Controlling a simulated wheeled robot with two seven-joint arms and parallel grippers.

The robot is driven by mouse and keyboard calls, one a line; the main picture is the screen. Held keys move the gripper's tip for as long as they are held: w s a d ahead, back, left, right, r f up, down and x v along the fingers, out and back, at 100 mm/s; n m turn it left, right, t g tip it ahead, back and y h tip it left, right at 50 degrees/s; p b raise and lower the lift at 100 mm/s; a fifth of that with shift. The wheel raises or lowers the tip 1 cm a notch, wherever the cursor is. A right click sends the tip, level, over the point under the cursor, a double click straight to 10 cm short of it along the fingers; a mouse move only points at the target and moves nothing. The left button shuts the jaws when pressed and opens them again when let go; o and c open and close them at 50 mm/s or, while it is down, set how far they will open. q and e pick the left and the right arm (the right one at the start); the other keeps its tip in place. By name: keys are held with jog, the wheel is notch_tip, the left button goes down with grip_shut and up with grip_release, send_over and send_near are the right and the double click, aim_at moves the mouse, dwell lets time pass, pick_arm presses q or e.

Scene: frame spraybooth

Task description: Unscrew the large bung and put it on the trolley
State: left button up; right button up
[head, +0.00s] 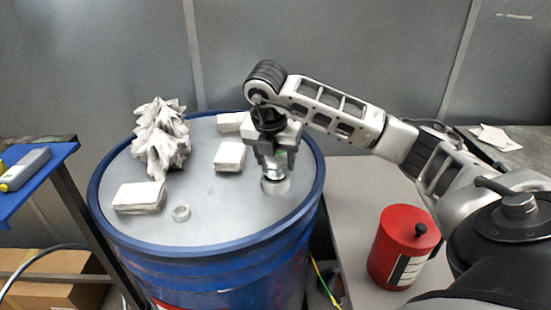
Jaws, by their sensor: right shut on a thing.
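A blue drum (205,262) with a grey top stands in the middle. The large bung (276,187) is a pale metal round piece at the right side of the drum top. My right gripper (274,174) points straight down and is shut on it; the fingers hide its upper part. I cannot tell whether the bung is still in its thread or raised. A blue-topped stand (42,172) at the left edge may be the trolley. My left gripper is out of view.
A crumpled whitish pile (160,139) and several pale blocks, one at the front left (139,197), lie on the drum top. A red can (402,247) stands on a grey surface (357,190) at the right. A grey-and-yellow device (25,169) lies on the blue stand.

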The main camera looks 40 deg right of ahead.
jog(key=shift+r+p, duration=0.95)
jog(key=shift+r, duration=0.55)
